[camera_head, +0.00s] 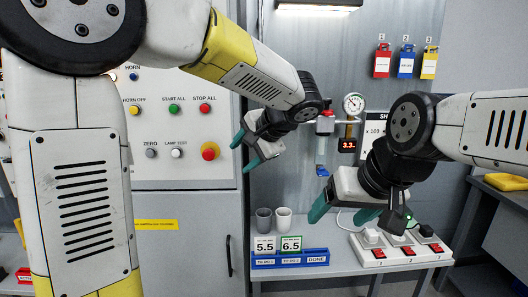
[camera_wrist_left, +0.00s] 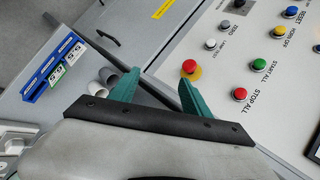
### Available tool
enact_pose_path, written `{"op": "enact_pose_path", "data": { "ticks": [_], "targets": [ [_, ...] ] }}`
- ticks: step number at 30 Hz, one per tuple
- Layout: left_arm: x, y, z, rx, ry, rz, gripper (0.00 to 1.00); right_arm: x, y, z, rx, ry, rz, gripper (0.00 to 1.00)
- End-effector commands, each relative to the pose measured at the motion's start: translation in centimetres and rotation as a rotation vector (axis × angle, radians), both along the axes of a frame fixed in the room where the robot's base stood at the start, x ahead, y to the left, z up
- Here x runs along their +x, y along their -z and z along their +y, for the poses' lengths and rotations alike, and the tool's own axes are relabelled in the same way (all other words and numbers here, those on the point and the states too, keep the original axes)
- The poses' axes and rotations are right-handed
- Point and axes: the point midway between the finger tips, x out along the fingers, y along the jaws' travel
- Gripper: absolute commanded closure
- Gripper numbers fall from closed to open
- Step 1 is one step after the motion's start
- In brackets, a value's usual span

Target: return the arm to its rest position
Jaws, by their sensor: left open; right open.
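My left gripper (camera_head: 245,150) hangs in the air in front of the grey cabinet's right edge, its teal fingers apart with nothing between them. In the left wrist view its two teal fingers (camera_wrist_left: 158,88) are also apart and empty, with the control panel (camera_wrist_left: 268,65) beyond them. My right gripper (camera_head: 342,213) is in the air above the front of the shelf, teal fingers apart and empty. Both arms are raised and bent in front of me.
The control panel (camera_head: 160,177) carries buttons and a red emergency stop (camera_head: 210,151). Two cups (camera_head: 283,217) and a blue card rack (camera_head: 265,262) stand on the shelf, left of a white switch strip (camera_head: 385,263). A gauge (camera_head: 354,103) and hanging tags (camera_head: 382,62) are behind.

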Motion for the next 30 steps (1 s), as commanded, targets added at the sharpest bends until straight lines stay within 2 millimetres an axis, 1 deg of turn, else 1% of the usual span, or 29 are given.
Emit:
{"op": "enact_pose_path", "data": {
  "ticks": [1, 2, 3, 5, 6, 8, 9, 12, 15, 18, 21, 30],
  "targets": [
    [-1.9, 0.3, 2.8, -0.079, -0.051, 0.031, 0.44, 0.0, 0.0, 0.0, 0.0, 0.0, 0.0, 0.23],
    [-3.1, 0.6, 4.0, -0.129, -0.076, 0.051, 0.44, 0.0, 0.0, 0.0, 0.0, 0.0, 0.0, 0.23],
    [-4.7, 1.2, 5.4, -0.198, -0.108, 0.076, 0.44, 0.0, 0.0, 0.0, 0.0, 0.0, 0.0, 0.23],
    [-7.2, 1.9, 7.1, -0.305, -0.155, 0.102, 0.44, 0.0, 0.0, 0.0, 0.0, 0.0, 0.0, 0.23],
    [-8.9, 2.3, 7.9, -0.377, -0.186, 0.112, 0.44, 0.0, 0.0, 0.0, 0.0, 0.0, 0.0, 0.23],
    [-11.2, 2.9, 8.9, -0.487, -0.232, 0.118, 0.44, 0.0, 0.0, 0.0, 0.0, 0.0, 0.0, 0.23],
    [-12.7, 3.2, 9.3, -0.561, -0.26, 0.117, 0.44, 0.0, 0.0, 0.0, 0.0, 0.0, 0.0, 0.23],
    [-16.0, 3.8, 9.7, -0.742, -0.328, 0.091, 0.44, 0.0, 0.0, 0.0, 0.0, 0.0, 0.0, 0.23],
    [-18.3, 4.1, 9.6, -0.893, -0.378, 0.047, 0.44, 0.0, 0.0, 0.0, 0.0, 0.0, 0.0, 0.23],
    [-19.7, 4.2, 9.4, -1.003, -0.414, 0.001, 0.44, 0.0, 0.0, 0.0, 0.0, 0.0, 0.0, 0.23],
    [-20.3, 4.2, 9.1, -1.068, -0.435, -0.03, 0.44, 0.0, 0.0, 0.0, 0.0, 0.0, 0.0, 0.23],
    [-20.6, 4.2, 9.0, -1.096, -0.442, -0.042, 0.44, 0.0, 0.0, 0.0, 0.0, 0.0, 0.0, 0.23]
  ]
}}
